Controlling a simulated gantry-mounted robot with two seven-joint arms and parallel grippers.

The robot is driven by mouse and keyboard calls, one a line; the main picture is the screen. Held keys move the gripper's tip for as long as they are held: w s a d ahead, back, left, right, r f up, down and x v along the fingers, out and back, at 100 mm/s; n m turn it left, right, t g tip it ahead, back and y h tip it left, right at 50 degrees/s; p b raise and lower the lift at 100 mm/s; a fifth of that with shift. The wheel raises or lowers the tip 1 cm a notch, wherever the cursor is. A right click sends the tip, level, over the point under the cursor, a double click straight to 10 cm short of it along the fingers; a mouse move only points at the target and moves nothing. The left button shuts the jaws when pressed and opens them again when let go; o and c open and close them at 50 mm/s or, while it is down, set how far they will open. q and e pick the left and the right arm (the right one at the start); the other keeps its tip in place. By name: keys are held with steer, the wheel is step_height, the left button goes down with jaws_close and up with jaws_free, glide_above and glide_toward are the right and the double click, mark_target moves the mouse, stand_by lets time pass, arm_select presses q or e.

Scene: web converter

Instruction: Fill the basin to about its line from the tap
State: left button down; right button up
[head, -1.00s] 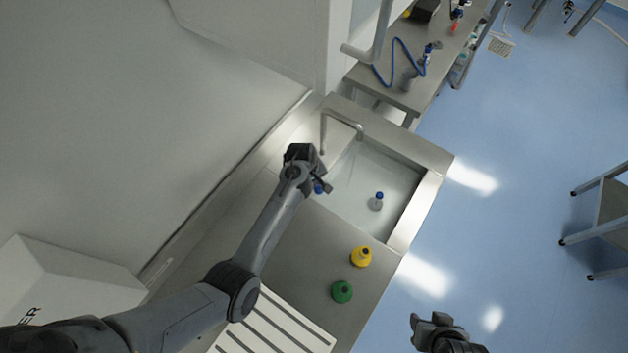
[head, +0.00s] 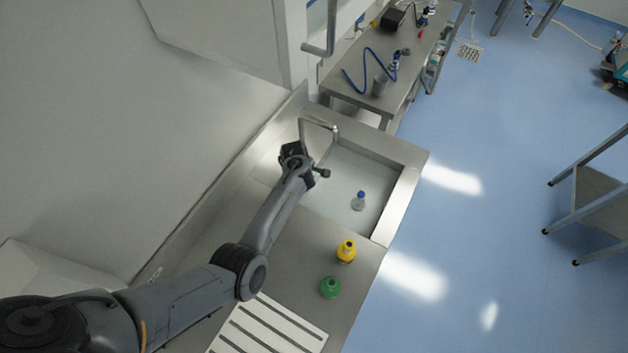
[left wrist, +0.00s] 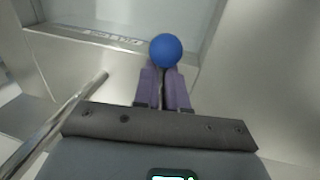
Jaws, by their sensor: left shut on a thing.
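The basin (head: 335,200) is sunk in the steel counter. A clear bottle with a blue cap (head: 359,202) is inside it; I cannot tell the water level. The bent steel tap (head: 320,124) rises at the basin's back edge. My left gripper (head: 318,173) is at the basin's left edge, near the tap. In the left wrist view my left gripper (left wrist: 163,75) is shut on a round blue knob (left wrist: 166,50). The basin also shows at the top of that view (left wrist: 130,12), with small illegible marks on its edge. My right gripper is out of view.
A yellow bottle (head: 346,251) and a green bottle (head: 330,287) stand on the counter in front of the basin. A slatted white rack (head: 265,330) lies nearer me. A bench (head: 375,95) with a blue hose stands beyond the basin. The blue floor to the right is clear near the counter.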

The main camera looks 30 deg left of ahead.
arm_select(q)
steer(key=shift+w+d+n, duration=0.25)
steer(key=shift+d+n, duration=0.05)
steer(key=shift+d, duration=0.05)
steer(key=shift+a+f, duration=0.1)
steer(key=c, duration=1.2)
jaws_free()
steer(key=shift+w, duration=0.15)
steer(key=shift+r, duration=0.45)
steer(key=shift+s+d+r+p, duration=0.1)
steer(key=shift+s+r+p, duration=0.25)
steer(key=shift+r, duration=1.25)
steer(key=shift+s+d+r+p, duration=0.1)
steer(key=shift+s+r+p, duration=0.3)
steer(key=shift+r, duration=1.25)
steer(key=shift+s+r+p, duration=0.35)
steer(key=shift+r, duration=1.25)
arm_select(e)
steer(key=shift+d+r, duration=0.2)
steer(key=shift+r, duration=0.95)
